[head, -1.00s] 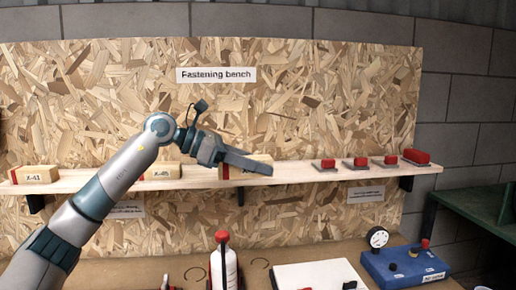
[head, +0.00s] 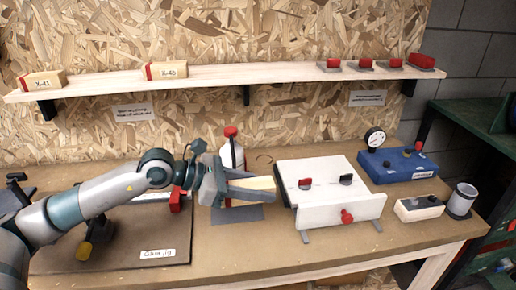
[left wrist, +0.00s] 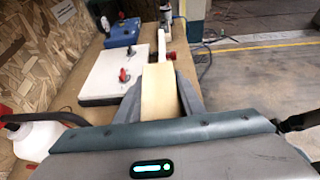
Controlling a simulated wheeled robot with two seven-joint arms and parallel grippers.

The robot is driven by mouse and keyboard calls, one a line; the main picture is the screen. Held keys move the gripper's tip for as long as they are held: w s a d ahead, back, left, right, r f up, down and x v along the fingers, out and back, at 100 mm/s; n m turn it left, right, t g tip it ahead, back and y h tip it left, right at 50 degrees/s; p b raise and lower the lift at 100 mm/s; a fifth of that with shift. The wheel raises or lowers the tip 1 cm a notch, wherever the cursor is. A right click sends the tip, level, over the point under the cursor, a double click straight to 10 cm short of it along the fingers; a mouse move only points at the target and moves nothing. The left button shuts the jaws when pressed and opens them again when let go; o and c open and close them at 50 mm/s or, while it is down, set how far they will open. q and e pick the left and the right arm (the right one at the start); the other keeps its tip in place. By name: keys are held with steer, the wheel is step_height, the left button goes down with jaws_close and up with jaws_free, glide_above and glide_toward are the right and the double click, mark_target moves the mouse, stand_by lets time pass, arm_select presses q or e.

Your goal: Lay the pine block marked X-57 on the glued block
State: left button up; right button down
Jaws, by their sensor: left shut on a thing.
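My left gripper (head: 250,189) is shut on a pale pine block (head: 262,184) and holds it over the bench, above a grey mat (head: 237,214). The block also shows between the fingers in the left wrist view (left wrist: 158,92). No marking can be read on its visible faces. The glue jig board (head: 150,235) lies at the left of the bench, with a red part (head: 175,199) near its back right; my left arm crosses over it. I cannot make out a glued block there. My right gripper is not in view.
The shelf (head: 245,75) holds block X-41 (head: 42,80), another marked block (head: 166,70) and several red-topped pieces. A white bottle (head: 231,155) stands behind the gripper. A white fixture (head: 322,180) and a blue box (head: 397,163) are to the right.

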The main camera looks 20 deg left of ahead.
arm_select(q)
steer(key=s+d+f, duration=0.1)
steer(key=s+f, duration=0.5)
steer(key=f, duration=0.1)
steer(key=shift+s+d, duration=0.2)
steer(key=shift+s, duration=0.2)
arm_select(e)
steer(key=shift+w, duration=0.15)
arm_select(q)
steer(key=shift+f, duration=0.1)
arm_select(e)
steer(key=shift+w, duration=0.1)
